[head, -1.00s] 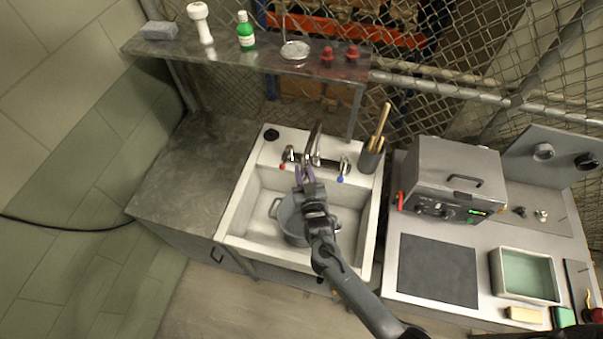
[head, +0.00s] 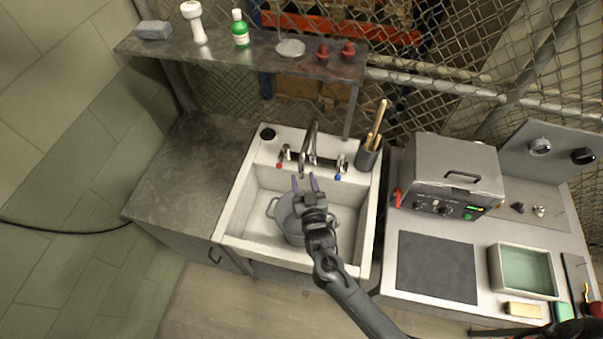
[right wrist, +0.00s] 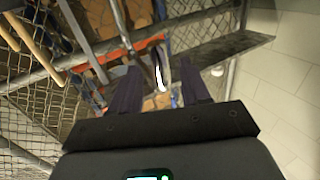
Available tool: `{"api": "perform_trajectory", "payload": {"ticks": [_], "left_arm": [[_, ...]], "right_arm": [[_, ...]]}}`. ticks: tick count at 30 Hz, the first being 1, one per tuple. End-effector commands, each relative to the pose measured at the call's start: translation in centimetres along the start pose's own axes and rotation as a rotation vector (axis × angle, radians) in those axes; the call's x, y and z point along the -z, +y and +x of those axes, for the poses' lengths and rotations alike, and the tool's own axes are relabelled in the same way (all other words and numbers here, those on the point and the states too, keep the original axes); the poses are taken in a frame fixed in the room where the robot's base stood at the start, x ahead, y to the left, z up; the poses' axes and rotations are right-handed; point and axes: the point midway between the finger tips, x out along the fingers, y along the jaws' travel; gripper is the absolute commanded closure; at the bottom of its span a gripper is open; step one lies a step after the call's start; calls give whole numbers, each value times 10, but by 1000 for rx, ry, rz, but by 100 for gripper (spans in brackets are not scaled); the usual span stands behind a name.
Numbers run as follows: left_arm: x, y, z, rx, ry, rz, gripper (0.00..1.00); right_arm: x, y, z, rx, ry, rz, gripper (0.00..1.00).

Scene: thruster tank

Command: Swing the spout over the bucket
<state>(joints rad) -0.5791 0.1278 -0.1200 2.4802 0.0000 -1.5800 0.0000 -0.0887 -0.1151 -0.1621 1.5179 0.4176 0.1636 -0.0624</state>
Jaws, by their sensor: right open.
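The metal spout (head: 311,139) rises between two taps at the back of the white sink (head: 231,222). Its free end points toward the front of the sink, just behind my right gripper's fingertips in the head view. The grey bucket (head: 288,222) stands in the basin, with a handle showing on its left. My right gripper (head: 305,182) is open over the bucket's back part, and its wrist hides much of the bucket. The right wrist view shows the two dark fingers (right wrist: 161,90) apart, with nothing clearly held between them. My left gripper is not in view.
A shelf (head: 265,58) with a green bottle (head: 240,30) and red knobs spans above the sink. A brush holder (head: 368,157) stands at the sink's back right corner. The left counter (head: 187,170) is bare. A metal box (head: 455,175) stands on the right bench.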

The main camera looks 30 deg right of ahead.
Motion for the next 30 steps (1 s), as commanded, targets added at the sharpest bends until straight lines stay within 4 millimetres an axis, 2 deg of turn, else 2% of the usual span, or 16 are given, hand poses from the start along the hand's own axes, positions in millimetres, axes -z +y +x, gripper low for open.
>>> {"api": "perform_trajectory", "payload": {"ticks": [1,6,12,18,30], "left_arm": [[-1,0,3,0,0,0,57],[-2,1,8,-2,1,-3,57],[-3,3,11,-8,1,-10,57],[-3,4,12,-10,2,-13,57],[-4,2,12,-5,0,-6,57]], "right_arm": [[-3,0,-11,0,-2,0,54],[-2,0,-39,0,-2,1,54],[-1,0,-62,1,-1,0,54],[0,0,-70,0,0,0,54],[0,0,-71,0,-1,0,54]]}}
